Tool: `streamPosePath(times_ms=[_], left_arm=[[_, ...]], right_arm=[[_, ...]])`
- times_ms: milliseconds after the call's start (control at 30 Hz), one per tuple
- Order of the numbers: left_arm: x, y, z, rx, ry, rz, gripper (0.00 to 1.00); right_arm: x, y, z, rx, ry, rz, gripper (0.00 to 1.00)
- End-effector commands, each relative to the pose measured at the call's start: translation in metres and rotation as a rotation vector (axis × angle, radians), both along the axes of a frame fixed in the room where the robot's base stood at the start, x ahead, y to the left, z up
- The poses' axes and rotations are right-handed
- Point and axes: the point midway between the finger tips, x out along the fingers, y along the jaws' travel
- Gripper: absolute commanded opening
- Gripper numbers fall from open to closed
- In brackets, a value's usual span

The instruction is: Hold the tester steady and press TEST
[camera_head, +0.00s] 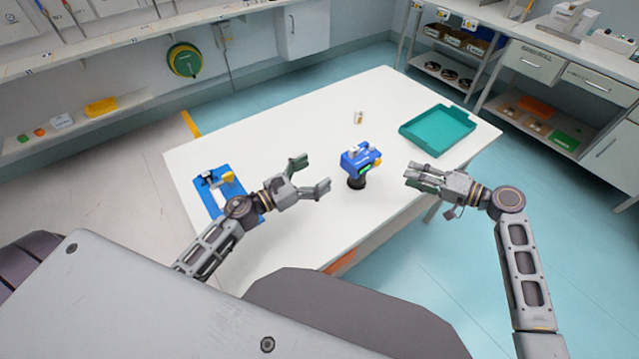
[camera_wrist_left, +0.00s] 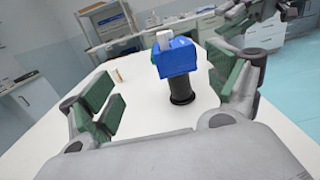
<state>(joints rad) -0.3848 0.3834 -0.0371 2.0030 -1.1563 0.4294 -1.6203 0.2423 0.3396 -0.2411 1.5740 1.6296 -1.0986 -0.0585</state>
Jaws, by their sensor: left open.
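The blue tester (camera_head: 360,158) stands upright on a black base on the white table, with a yellow part on its right side and a small green patch on its front. It also shows in the left wrist view (camera_wrist_left: 176,62), between my open fingers but beyond them. My left gripper (camera_head: 312,175) is open and empty, to the left of the tester and apart from it. My right gripper (camera_head: 410,177) is to the right of the tester, apart from it, with its fingers close together. I cannot make out the TEST button.
A teal tray (camera_head: 437,146) lies at the table's right. A small pale item (camera_head: 359,117) stands behind the tester. A blue mat (camera_head: 212,203) with a white and yellow device lies at the table's left. The white table (camera_head: 290,130) is clear between them.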

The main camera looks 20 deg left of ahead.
Motion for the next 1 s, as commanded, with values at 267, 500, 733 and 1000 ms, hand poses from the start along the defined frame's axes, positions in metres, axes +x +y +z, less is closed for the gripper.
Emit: streamPosePath(times_ms=[267, 500, 733, 1000], left_arm=[[-0.014, -0.020, -0.018, 0.031, 0.020, 0.034, 0.89], [-0.015, -0.022, -0.020, 0.036, 0.022, 0.038, 0.89], [-0.015, -0.022, -0.020, 0.035, 0.022, 0.038, 0.89], [-0.009, -0.026, -0.021, 0.034, 0.023, 0.037, 0.89]], right_arm=[[0.000, 0.000, 0.000, 0.000, 0.000, 0.000, 0.36], [0.000, 0.000, 0.000, 0.000, 0.000, 0.000, 0.36], [0.000, 0.000, 0.000, 0.000, 0.000, 0.000, 0.36], [0.000, 0.000, 0.000, 0.000, 0.000, 0.000, 0.36]])
